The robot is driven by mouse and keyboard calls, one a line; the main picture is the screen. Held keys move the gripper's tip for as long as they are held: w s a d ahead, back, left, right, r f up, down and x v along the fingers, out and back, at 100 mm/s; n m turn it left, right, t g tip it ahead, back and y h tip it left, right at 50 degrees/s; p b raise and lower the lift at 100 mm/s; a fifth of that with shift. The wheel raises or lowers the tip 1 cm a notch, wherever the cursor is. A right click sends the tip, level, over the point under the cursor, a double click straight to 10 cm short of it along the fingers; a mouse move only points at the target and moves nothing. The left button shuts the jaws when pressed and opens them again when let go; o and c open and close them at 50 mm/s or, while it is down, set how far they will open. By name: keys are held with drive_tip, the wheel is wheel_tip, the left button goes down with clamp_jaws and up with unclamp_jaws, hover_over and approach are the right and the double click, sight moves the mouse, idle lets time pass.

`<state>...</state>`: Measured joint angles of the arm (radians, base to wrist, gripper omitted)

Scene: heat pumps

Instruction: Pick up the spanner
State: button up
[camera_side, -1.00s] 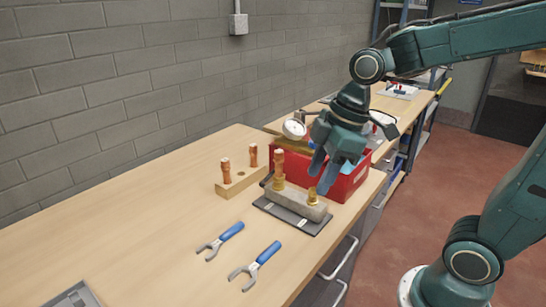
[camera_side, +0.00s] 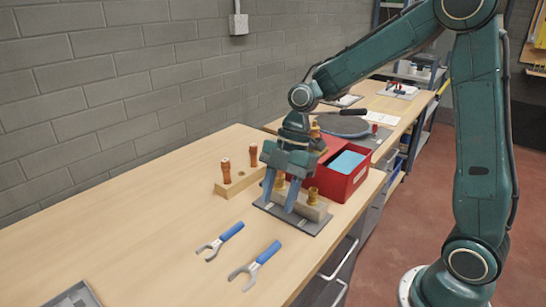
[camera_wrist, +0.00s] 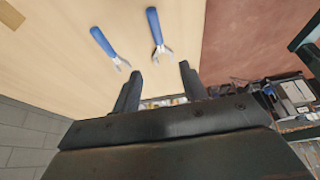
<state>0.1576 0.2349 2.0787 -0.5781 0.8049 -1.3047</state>
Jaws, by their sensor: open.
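Two open-ended spanners with blue handles lie apart on the wooden bench. In the side view one spanner (camera_side: 221,241) is nearer the wall, and the other spanner (camera_side: 255,265) is closer to the front edge. Both also show in the wrist view, one spanner (camera_wrist: 109,47) at the left and one spanner (camera_wrist: 157,32) nearer the middle. Whether a fingertip touches the block I cannot tell.
A red box (camera_side: 344,187) stands behind. A grey tray (camera_side: 78,295) is at the bottom left. Bench around the spanners is clear.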

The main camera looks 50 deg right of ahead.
drive_tip(key=shift+f, duration=0.1)
hover_over(261, 257)
drive_tip(key=d, duration=0.3)
drive_tip(key=shift+s+a+f, duration=0.1)
drive_tip(key=shift+f, duration=1.85)
drive_tip(key=shift+s+a+f, duration=0.1)
drive_tip(key=shift+f, duration=1.8)
drive_tip(key=shift+x, duration=2.6)
drive_tip(key=shift+w, duration=0.2)
drive_tip(key=shift+c, duration=0.2)
clamp_jaws()
